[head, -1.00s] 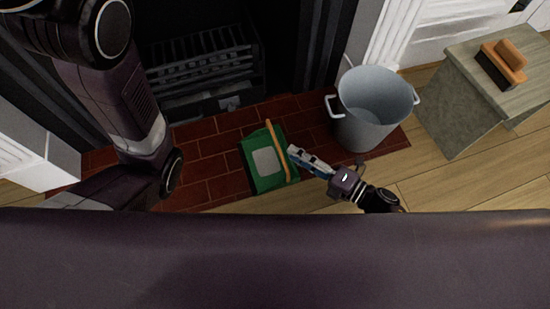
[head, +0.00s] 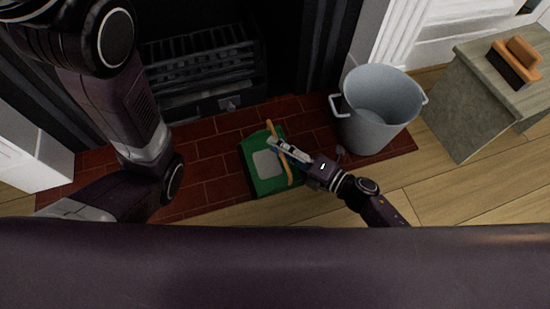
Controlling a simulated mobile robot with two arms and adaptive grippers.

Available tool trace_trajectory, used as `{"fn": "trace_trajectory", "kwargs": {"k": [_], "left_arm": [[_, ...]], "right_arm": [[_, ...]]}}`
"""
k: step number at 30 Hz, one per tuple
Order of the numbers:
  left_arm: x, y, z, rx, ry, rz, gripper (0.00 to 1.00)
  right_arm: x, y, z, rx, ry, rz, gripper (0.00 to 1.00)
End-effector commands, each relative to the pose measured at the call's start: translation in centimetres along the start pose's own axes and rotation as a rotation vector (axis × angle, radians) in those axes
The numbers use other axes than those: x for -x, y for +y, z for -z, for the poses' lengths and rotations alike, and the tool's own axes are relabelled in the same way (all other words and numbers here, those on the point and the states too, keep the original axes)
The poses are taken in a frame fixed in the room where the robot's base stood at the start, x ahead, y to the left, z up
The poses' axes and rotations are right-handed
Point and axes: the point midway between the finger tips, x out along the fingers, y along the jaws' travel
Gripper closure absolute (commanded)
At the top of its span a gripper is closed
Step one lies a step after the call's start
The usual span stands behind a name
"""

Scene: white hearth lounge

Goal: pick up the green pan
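The green pan (head: 258,182) is a dustpan with a pale grey patch and a long orange-brown wooden handle strip. It lies on the red brick hearth near the middle of the head view. My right gripper (head: 272,146) is over the pan and crosses the wooden strip, hiding a short part of it. I cannot tell whether its fingers touch the strip or are closed around it. My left arm comes in at the left, but its gripper is not in view.
A grey metal bucket (head: 362,126) stands to the right of the pan, close to my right arm. Farther right, a brush (head: 519,58) rests on a stone-like stool (head: 468,88). A dark fireplace grate (head: 205,72) is behind. Bare wooden floor (head: 440,190) lies front right.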

Motion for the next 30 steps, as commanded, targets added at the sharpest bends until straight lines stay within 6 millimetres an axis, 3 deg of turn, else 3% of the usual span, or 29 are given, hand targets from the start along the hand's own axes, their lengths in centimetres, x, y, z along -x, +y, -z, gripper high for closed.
{"fn": "trace_trajectory", "kwargs": {"k": [1,8,30], "left_arm": [[-0.01,0.0,-0.01,0.0,0.0,0.0,0.18],[0.0,-0.01,-0.02,0.0,-0.001,0.0,0.18],[-0.24,-0.1,-0.21,-0.001,-0.003,0.001,0.18]], "right_arm": [[0.02,0.0,0.01,0.0,0.0,0.0,0.76],[0.04,-0.01,0.01,0.0,0.0,0.0,1.0],[0.06,0.47,-0.08,0.0,0.0,-0.003,1.0]]}}
